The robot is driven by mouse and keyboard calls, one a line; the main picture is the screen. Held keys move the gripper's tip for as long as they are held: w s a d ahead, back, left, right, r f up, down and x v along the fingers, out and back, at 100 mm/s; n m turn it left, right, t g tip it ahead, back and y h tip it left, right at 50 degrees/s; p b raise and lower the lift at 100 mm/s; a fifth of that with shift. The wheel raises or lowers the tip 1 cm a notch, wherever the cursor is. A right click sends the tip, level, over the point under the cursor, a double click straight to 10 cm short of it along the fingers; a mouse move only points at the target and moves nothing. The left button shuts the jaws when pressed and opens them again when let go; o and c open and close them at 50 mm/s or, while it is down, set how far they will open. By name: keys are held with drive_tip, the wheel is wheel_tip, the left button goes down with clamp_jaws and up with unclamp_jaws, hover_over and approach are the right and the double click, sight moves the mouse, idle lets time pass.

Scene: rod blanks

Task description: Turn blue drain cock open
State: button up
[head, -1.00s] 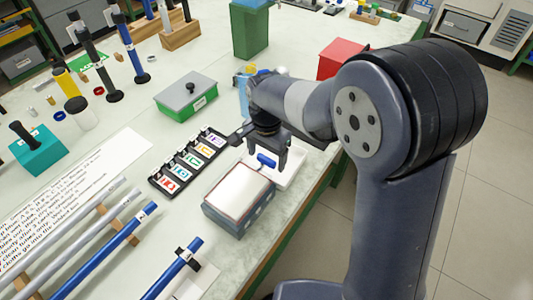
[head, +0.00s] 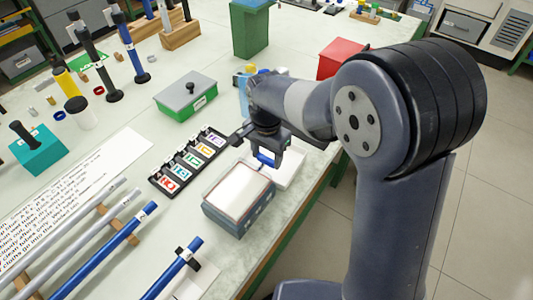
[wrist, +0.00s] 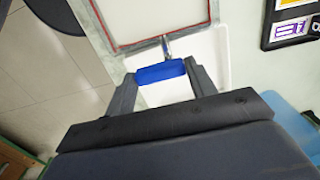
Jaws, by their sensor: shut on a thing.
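The blue drain cock (wrist: 160,72) is a short blue bar on a metal stem in the wrist view, at the end of a box-like unit. It also shows in the head view (head: 267,160), partly hidden by my fingers. My gripper (wrist: 161,76) is shut on it, with one finger at each end of the bar. In the head view my gripper (head: 267,158) is low over a white tray (head: 288,172). The unit (head: 238,210) has a pale top with a red edge line and blue-grey sides.
A black panel of numbered cards (head: 188,160) lies left of the unit. A green box with a grey lid (head: 187,100) stands behind it. Blue rods (head: 105,250) lie at the front left. The table's green edge (head: 300,225) runs close on the right.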

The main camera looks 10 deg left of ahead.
drive_tip(key=n, duration=0.4)
drive_tip(key=shift+w+n+p, duration=0.2)
drive_tip(key=shift+n+p, duration=0.15)
drive_tip(key=shift+n, duration=0.05)
drive_tip(key=n, duration=0.6)
drive_tip(key=w+n, duration=0.1)
drive_tip(key=n, duration=0.2)
drive_tip(key=shift+a+p, duration=0.2)
drive_tip(key=shift+p, duration=0.2)
drive_tip(key=shift+a+n, duration=0.15)
drive_tip(key=shift+n, duration=1.85)
drive_tip(key=o, duration=1)
